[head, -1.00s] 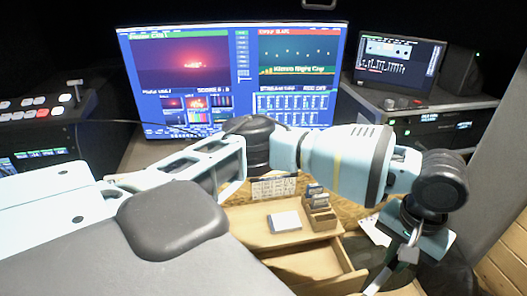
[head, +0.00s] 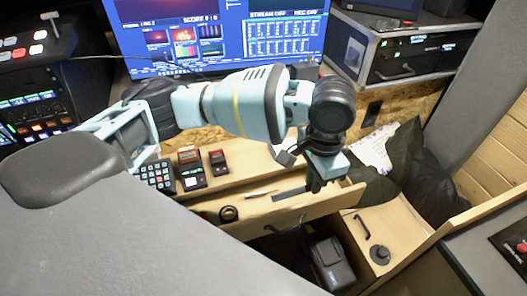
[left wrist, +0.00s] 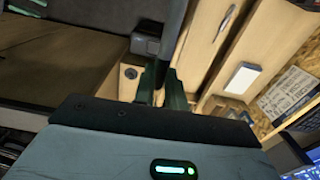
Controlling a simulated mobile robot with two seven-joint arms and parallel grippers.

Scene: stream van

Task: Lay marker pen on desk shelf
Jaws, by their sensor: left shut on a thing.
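My left gripper (head: 317,182) hangs over the right part of the open drawer (head: 327,205). The wooden desk shelf (head: 235,181) runs above the drawer, left of the gripper, and bears a keypad (head: 157,175) and small dark boxes (head: 192,178). My right gripper is not in view.
Below stand a dark boxy device (head: 331,264) and a wooden cabinet. A dark bag (head: 425,170) lies to the right. The big monitor (head: 225,40) stands behind my arm.

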